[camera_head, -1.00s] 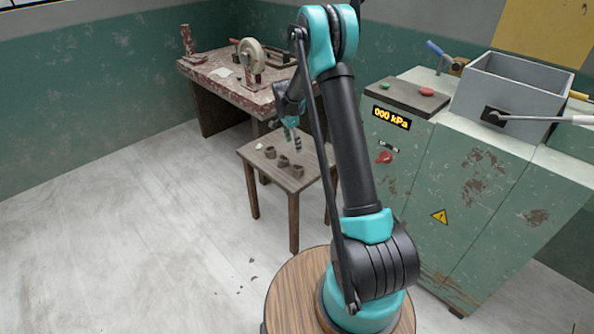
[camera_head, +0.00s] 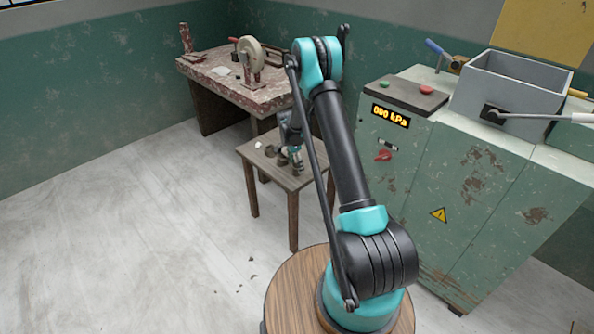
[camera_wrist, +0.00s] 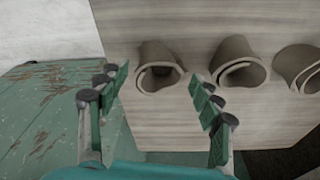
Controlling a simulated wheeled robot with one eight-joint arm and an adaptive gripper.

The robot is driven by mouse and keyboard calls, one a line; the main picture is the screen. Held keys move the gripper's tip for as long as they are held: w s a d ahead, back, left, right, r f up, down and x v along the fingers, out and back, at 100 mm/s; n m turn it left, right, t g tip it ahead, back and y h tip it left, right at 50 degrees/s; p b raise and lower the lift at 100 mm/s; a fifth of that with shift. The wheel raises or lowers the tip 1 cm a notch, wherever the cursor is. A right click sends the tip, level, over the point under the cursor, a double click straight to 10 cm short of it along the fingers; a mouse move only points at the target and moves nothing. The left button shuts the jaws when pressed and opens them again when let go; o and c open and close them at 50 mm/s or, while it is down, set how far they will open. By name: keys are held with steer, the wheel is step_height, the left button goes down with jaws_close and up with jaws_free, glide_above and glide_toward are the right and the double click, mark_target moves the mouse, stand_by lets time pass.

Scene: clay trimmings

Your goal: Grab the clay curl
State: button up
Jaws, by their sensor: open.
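Three brown clay curls lie on the wooden stool (camera_head: 262,161). In the wrist view they stand in a row: a left curl (camera_wrist: 156,53), a middle curl (camera_wrist: 236,52) and a right curl (camera_wrist: 294,62) cut by the picture edge. My gripper (camera_wrist: 160,85) is open, its fingers spread on either side of the left curl, with nothing held. Contact with that curl cannot be made out. In the head view my gripper (camera_head: 293,163) is low over the stool's right part and hides some of the curls; another curl (camera_head: 270,151) shows to its left.
A green machine cabinet (camera_head: 480,200) with a pressure display stands right of the stool. A worn workbench (camera_head: 235,85) with a wheel stands behind it. A small white piece (camera_head: 258,145) lies at the stool's left edge. The floor at left is clear.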

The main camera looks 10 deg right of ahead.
step_height(320, 180, down, 2)
steer(key=shift+d+f, duration=0.15)
steer(key=shift+c, duration=0.3)
steer(key=c, duration=0.9)
